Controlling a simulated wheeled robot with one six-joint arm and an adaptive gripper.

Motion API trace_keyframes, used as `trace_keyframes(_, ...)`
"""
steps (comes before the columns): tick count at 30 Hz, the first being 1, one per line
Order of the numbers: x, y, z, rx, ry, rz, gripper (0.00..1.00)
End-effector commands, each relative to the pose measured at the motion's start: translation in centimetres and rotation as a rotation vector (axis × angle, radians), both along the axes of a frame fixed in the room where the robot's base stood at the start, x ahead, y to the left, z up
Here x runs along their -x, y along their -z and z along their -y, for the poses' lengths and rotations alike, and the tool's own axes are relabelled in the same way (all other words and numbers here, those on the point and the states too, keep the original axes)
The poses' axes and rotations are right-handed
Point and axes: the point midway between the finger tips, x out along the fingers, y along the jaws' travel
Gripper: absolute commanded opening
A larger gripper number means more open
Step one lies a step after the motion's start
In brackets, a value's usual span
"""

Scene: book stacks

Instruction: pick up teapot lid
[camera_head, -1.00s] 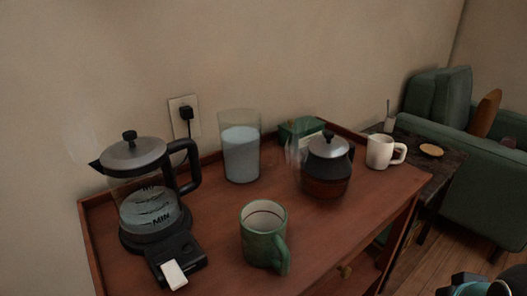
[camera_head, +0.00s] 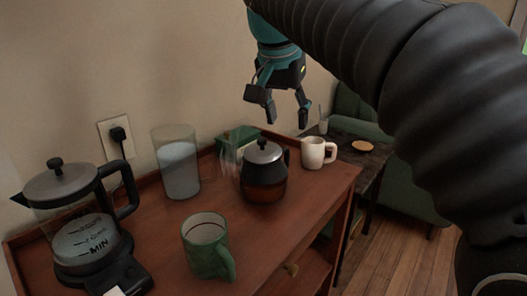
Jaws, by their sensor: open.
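The teapot lid (camera_head: 263,151) is a silvery disc with a black knob. It sits on a dark teapot (camera_head: 264,185) with an amber lower part, toward the back right of the wooden cabinet top. My gripper (camera_head: 287,117) is open and empty. It appears above the teapot and a little to the right in the picture, with its fingers pointing down and apart from the lid. The lid is in full view.
A glass kettle (camera_head: 62,187) stands at the left, a green mug (camera_head: 207,249) in front, a tall glass (camera_head: 178,165) and a green box (camera_head: 237,138) behind. A white mug (camera_head: 316,152) is close right of the teapot. The cabinet top (camera_head: 165,222) has bare room around the green mug.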

Motion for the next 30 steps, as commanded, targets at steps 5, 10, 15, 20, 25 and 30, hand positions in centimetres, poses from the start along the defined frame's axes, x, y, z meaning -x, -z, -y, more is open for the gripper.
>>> trace_keyframes(5,-2.8,-2.3,-4.5,0.001,0.118,0.008,0.53)
trace_keyframes(10,-3.7,-3.3,-7.0,-0.003,0.203,0.018,0.53)
trace_keyframes(15,-4.0,-3.4,-7.8,-0.005,0.237,0.022,0.53)
trace_keyframes(20,-4.5,-1.8,-7.3,-0.004,0.24,0.022,0.53)
trace_keyframes(25,-5.4,0.7,-6.7,-0.004,0.24,0.022,0.53)
trace_keyframes(30,-6.2,3.2,-6.1,-0.006,0.239,0.024,0.53)
